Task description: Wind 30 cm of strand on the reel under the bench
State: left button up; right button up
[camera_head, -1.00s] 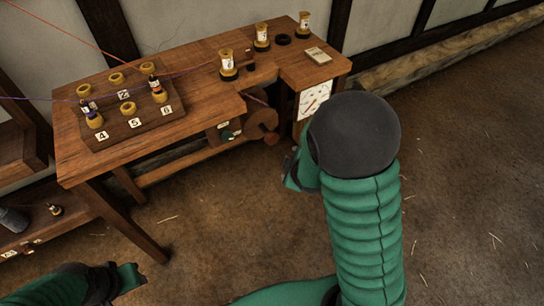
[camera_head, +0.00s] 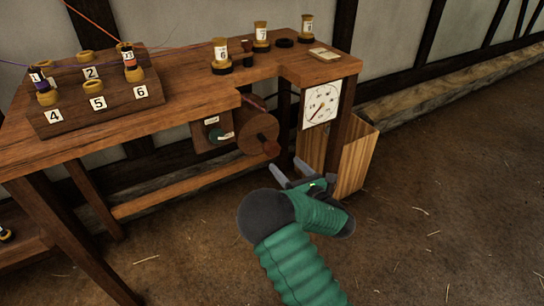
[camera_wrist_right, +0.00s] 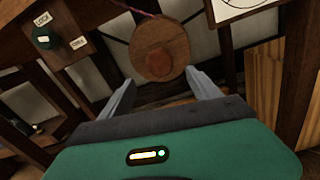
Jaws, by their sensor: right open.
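The reel (camera_head: 258,128) is a brown wooden disc under the bench (camera_head: 200,88), beside its front recess. A reddish knob (camera_head: 271,149) sticks out from its face. My right gripper (camera_head: 290,168) is open and empty, just below and in front of that knob. In the right wrist view, the reel (camera_wrist_right: 158,32) and knob (camera_wrist_right: 160,63) lie ahead between the spread fingers (camera_wrist_right: 160,80), apart from them as far as I can see. A pinkish strand (camera_wrist_right: 143,9) runs to the reel's top. A white dial (camera_head: 321,105) hangs right of the reel. My left gripper is out of view.
A green knob (camera_head: 212,136) with small labels, one reading LOCK, sits left of the reel. A numbered rack (camera_head: 110,108) with bobbins stands on the bench. A wooden bin (camera_head: 355,160) stands below the dial. The floor in front is clear.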

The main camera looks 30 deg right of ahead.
aim_at(274, 153)
jog(key=w+b, duration=0.1)
jog(key=w, duration=0.3)
jog(key=w+b, duration=0.2)
jog(key=w, duration=0.3)
jog(key=shift+a+f, duration=0.15)
jog(key=shift+w, duration=0.35)
jog(key=c, duration=1.4)
jog(key=shift+o, duration=0.2)
jog(key=shift+m+p, duration=0.3)
